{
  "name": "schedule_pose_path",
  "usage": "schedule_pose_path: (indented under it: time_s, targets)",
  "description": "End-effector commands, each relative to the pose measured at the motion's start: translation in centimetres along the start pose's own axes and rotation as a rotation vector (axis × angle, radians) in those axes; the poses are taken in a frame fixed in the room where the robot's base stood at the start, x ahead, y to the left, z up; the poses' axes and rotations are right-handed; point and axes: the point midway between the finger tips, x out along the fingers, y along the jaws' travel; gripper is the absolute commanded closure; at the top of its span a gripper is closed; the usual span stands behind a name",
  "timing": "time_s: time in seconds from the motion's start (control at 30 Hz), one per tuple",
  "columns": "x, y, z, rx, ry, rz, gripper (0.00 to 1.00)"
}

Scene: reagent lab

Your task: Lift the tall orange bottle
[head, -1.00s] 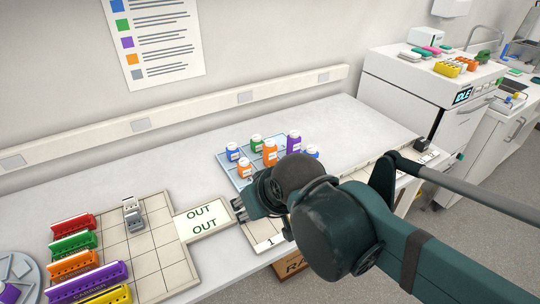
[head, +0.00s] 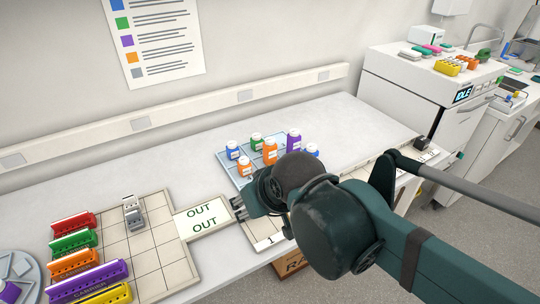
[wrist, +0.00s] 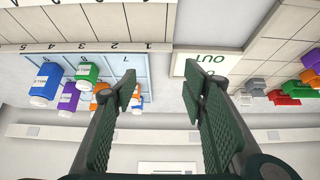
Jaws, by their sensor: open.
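The tall orange bottle (head: 270,154), white-capped and upright, stands among several bottles on the blue tray (head: 231,170) in the head view. A shorter orange bottle (head: 245,170) stands in front and to its left. My gripper (head: 238,208) is beside the tray's near left edge, apart from the bottles; my arm hides part of the tray. In the wrist view, my open, empty jaws (wrist: 158,94) point toward the bench between the tray and the OUT sign.
Blue, green and purple bottles (head: 293,141) crowd the tray. The OUT plate (head: 203,222) and a gridded board (head: 150,255) with a grey rack (head: 133,212) lie to the left, beside coloured carriers (head: 75,243). The bench behind the tray is clear.

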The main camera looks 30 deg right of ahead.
Motion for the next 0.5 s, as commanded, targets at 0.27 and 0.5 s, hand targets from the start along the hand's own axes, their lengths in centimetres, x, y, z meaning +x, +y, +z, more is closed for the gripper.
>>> schedule_pose_path:
  time_s: [0.27,0.5]
  targets:
    - [-0.1,0.3,-0.9,-0.040,-0.013,0.008,0.57]
    - [-0.1,1.2,-3.1,-0.161,-0.055,0.029,0.57]
